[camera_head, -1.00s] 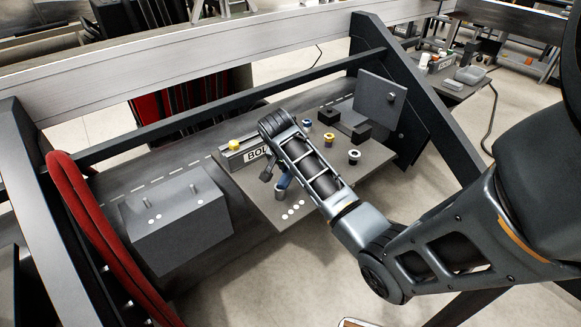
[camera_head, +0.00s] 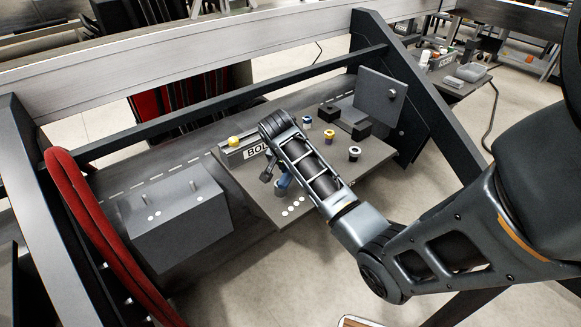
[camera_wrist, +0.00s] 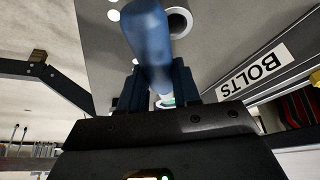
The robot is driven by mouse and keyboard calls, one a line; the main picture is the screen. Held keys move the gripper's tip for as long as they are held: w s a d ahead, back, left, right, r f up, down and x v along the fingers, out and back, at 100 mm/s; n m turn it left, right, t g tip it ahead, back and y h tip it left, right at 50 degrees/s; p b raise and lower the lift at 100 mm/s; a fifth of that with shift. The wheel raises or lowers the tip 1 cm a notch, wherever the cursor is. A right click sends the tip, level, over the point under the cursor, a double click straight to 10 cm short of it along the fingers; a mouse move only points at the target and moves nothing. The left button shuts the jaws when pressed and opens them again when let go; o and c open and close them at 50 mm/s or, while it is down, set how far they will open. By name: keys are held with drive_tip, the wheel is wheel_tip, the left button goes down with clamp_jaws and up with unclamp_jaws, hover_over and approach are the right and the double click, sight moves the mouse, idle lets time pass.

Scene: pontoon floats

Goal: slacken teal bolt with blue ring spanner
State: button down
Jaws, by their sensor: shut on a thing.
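My gripper (camera_wrist: 158,88) is shut on the blue ring spanner (camera_wrist: 150,45), whose thick blue shaft runs up between the fingers in the wrist view. In the head view, a bit of the blue spanner (camera_head: 283,182) shows beside my forearm, low over the front of the grey plate. A small teal patch (camera_wrist: 167,102) shows between the fingers in the wrist view; I cannot tell whether it is the teal bolt. A pale round collar (camera_wrist: 179,22) stands just beside the spanner. The spanner's ring end and its fit on any bolt are hidden.
The grey plate (camera_head: 376,158) carries a blue-topped piece (camera_head: 307,121), a yellow one (camera_head: 329,136) and a white-rimmed one (camera_head: 355,153). A BOLTS tray (camera_head: 233,155) with a yellow bolt (camera_head: 234,141) lies at its left. A grey block (camera_head: 178,225) and red hoses (camera_head: 92,225) are further left.

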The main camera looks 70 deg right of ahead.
drive_tip(key=shift+f, duration=0.3)
drive_tip(key=shift+s+r, duration=0.1)
drive_tip(key=shift+s, duration=0.1)
drive_tip(key=shift+s+n+p, duration=0.35)
drive_tip(key=shift+n+p, duration=0.1)
drive_tip(key=shift+n, duration=0.05)
drive_tip(key=shift+s, duration=0.1)
drive_tip(key=shift+s+n+t+p, duration=0.4)
drive_tip(key=shift+p, duration=0.1)
drive_tip(key=shift+s+d, duration=0.1)
idle(0.5)
drive_tip(key=shift+s+n+p, duration=0.25)
drive_tip(key=shift+n+p, duration=0.05)
drive_tip(key=shift+s+d+n, duration=0.1)
drive_tip(key=shift+s+n, duration=0.15)
drive_tip(key=shift+n, duration=0.05)
drive_tip(key=shift+s+t+p, duration=0.25)
drive_tip(key=shift+t+p, duration=0.05)
drive_tip(key=shift+p, duration=0.15)
